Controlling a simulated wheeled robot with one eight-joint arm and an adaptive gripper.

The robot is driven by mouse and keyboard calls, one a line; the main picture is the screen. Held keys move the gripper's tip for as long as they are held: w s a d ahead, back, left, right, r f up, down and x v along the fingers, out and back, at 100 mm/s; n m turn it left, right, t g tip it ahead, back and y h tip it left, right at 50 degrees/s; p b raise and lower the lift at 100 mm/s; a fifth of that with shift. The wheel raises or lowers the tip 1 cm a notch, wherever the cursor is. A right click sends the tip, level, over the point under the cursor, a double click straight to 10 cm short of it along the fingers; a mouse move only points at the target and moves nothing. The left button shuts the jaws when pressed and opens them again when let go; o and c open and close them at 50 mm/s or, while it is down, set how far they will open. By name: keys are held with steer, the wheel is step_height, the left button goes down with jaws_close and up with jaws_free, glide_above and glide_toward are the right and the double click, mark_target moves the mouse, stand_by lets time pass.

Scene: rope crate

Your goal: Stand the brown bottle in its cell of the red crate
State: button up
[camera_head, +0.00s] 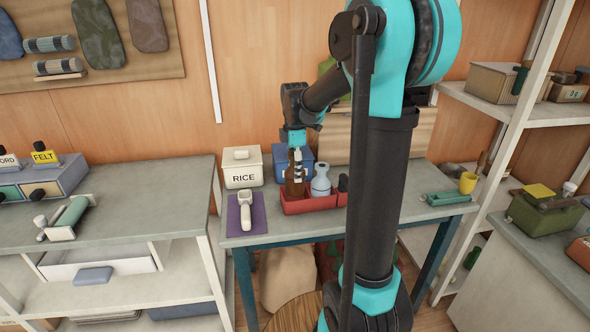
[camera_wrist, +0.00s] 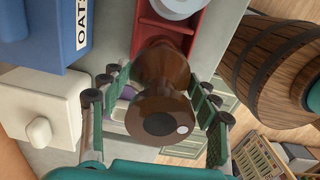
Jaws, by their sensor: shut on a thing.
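My gripper (camera_head: 297,150) points down and is shut on the brown bottle (camera_head: 291,187), which is close to upright at the left end of the red crate (camera_head: 310,206). The wrist view shows the brown bottle (camera_wrist: 158,98) from above between the green-padded fingers of my gripper (camera_wrist: 160,108). Its body overlaps the end cell of the red crate (camera_wrist: 197,22). Whether its base touches the cell floor is hidden. A grey-blue bottle (camera_head: 321,181) stands in the crate to the right of the brown one, and a dark top shows further right, partly behind my arm.
A white RICE box (camera_head: 243,170) and a blue box (camera_head: 275,160) stand behind the crate; the blue box (camera_wrist: 45,35) reads OATS in the wrist view. A white scoop (camera_head: 246,207) lies on a purple mat (camera_head: 234,222) to the left.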

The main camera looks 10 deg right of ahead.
steer(key=shift+f, duration=2.75)
stand_by(1.6)
steer(key=o, duration=1.4)
steer(key=shift+o, duration=0.2)
step_height(320, 180, up, 12)
